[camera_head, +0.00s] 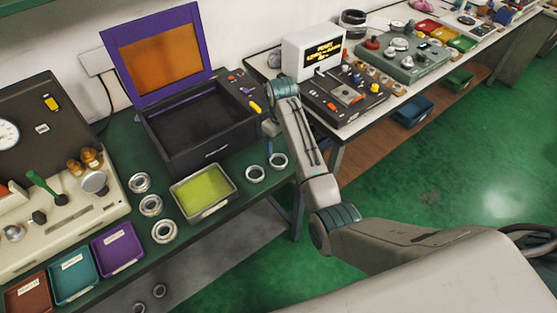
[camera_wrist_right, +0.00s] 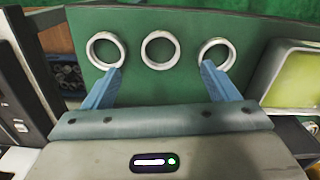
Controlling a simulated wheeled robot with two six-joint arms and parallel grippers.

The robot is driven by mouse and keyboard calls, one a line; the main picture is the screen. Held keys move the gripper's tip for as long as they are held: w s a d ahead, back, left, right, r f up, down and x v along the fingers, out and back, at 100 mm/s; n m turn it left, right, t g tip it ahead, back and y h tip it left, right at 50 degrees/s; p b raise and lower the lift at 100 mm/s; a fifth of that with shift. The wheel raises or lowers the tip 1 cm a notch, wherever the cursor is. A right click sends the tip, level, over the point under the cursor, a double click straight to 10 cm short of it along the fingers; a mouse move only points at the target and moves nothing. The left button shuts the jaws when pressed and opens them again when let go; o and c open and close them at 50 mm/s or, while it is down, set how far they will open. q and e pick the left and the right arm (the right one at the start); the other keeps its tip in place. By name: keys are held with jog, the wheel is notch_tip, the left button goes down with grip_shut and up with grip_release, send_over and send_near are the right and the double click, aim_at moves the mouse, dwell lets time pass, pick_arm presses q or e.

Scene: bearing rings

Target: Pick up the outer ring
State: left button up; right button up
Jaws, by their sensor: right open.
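Two plain silver rings, a near ring (camera_head: 247,175) and a far ring (camera_head: 286,163), lie on the green bench top beside the yellow-green tray. In the right wrist view three thin rings lie in a row: a left ring (camera_wrist_right: 90,49), a middle ring (camera_wrist_right: 145,48) and a right ring (camera_wrist_right: 202,48). My right gripper (camera_head: 269,138) is over the bench's right end. In its wrist view its blue fingers (camera_wrist_right: 162,68) are apart and empty. The fingertips overlap the lower edges of the left and right rings in the picture; contact cannot be told. My left gripper is out of view.
Thicker rings (camera_head: 150,213) stand left of the yellow-green tray (camera_head: 229,207). A black case (camera_head: 203,158) with a raised purple-framed lid is behind. Purple (camera_head: 120,263), teal and brown bins line the front left. A second bench with a white display box (camera_head: 305,51) is right.

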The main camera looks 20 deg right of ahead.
aim_at(278, 160)
notch_tip(278, 160, down, 3)
jog(key=shift+f, duration=0.1)
jog(key=shift+w+a+f+p, duration=0.1)
jog(key=shift+w+f+p, duration=0.05)
jog(key=shift+f+p, duration=0.4)
jog(key=f, duration=0.1)
jog(key=f+p, duration=0.1)
jog(key=f, duration=0.1)
jog(key=shift+w+a, duration=0.2)
jog(key=shift+w, duration=0.15)
jog(key=shift+f, duration=0.6)
jog(key=c, duration=1.1)
jog(key=shift+r, duration=0.1)
